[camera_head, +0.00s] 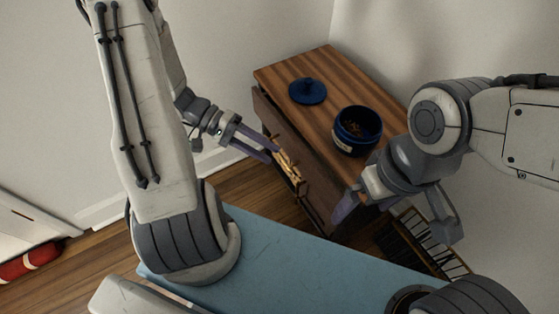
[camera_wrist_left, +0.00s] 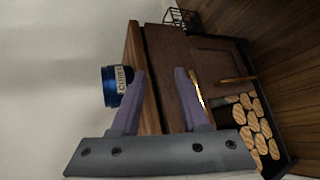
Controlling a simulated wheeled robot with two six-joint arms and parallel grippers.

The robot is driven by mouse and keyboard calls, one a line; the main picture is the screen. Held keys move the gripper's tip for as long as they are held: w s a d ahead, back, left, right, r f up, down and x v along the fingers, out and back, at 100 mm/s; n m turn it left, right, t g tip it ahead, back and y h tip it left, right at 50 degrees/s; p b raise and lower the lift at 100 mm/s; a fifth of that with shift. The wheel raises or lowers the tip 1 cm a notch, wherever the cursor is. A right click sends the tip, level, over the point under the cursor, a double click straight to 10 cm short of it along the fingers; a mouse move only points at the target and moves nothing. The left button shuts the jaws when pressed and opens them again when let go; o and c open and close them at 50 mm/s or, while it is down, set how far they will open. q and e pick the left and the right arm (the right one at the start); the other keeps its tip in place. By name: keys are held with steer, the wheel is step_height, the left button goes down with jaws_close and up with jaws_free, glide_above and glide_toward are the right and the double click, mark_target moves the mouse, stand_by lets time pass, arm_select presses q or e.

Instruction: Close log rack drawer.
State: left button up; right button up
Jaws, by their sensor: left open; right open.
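The wooden log rack cabinet (camera_head: 325,75) stands against the wall in the head view. Its dark drawer front (camera_head: 268,112) runs along the left side below the top; how far the drawer stands out is hard to tell. My left gripper (camera_head: 276,155) is open and empty at this front, beside a gold-coloured piece (camera_head: 290,168) that looks like a handle. In the left wrist view the gripper's fingers (camera_wrist_left: 160,75) point at the dark front, with a gold strip (camera_wrist_left: 199,92) beside the right finger. My right gripper (camera_head: 396,215) is open and empty in front of the cabinet's near end.
A blue jar (camera_head: 357,135) and a blue lid (camera_head: 307,91) stand on the cabinet top; the jar also shows in the left wrist view (camera_wrist_left: 112,92). Cut logs (camera_wrist_left: 256,130) lie in the rack's lower part. A dark slatted rack (camera_head: 428,240) stands below my right gripper.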

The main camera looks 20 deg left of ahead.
arm_select(q)
steer(key=w+a+f+n+t+b, duration=0.2)
steer(key=a+f+n+t+b, duration=0.15)
steer(key=a+f+t, duration=0.4)
steer(key=shift+n+h, duration=0.3)
steer(key=shift+n, duration=0.05)
steer(key=b+x, duration=0.1)
steer(key=x, duration=0.2)
steer(key=b+x, duration=0.1)
steer(key=x, duration=0.5)
steer(key=shift+w+d+f+b, duration=0.1)
steer(key=shift+d+f+b, duration=0.2)
steer(key=shift+b, duration=0.1)
arm_select(e)
step_height(320, 180, down, 8)
steer(key=shift+r, duration=0.2)
arm_select(q)
steer(key=shift+c, duration=0.3)
jaws_close()
